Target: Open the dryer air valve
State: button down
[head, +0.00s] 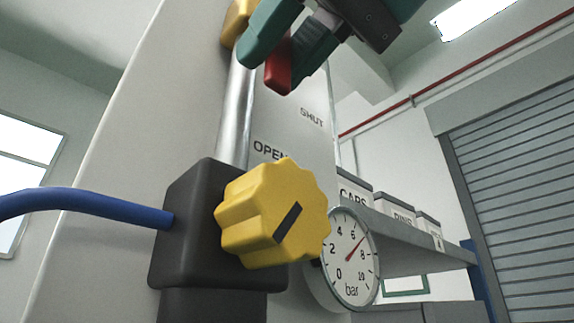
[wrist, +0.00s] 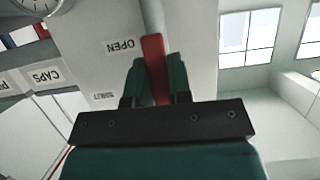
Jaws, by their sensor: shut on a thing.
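The dryer air valve shows a yellow body (head: 238,20) at the top of a silver vertical pipe (head: 235,105). Its red lever (head: 279,66) points downward, close beside the pipe. My gripper (head: 287,42) has its green fingers shut on the lever. In the wrist view the red lever (wrist: 154,66) stands between the fingertips, roughly in line with the pipe (wrist: 152,20). An OPEN label (head: 270,152) is by the pipe, lower down; a SHUT label (head: 312,117) is higher and to the right. The lever's pivot is hidden behind my gripper.
Below the pipe, a black block (head: 188,225) carries a yellow knob (head: 275,213) and a blue hose (head: 90,203). A pressure gauge (head: 350,258) sits to the right. A shelf (head: 420,250) with labelled bins stands behind. Open air lies right of my gripper.

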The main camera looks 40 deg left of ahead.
jog(key=c, duration=1)
grip_release()
jog(key=shift+c, duration=0.2)
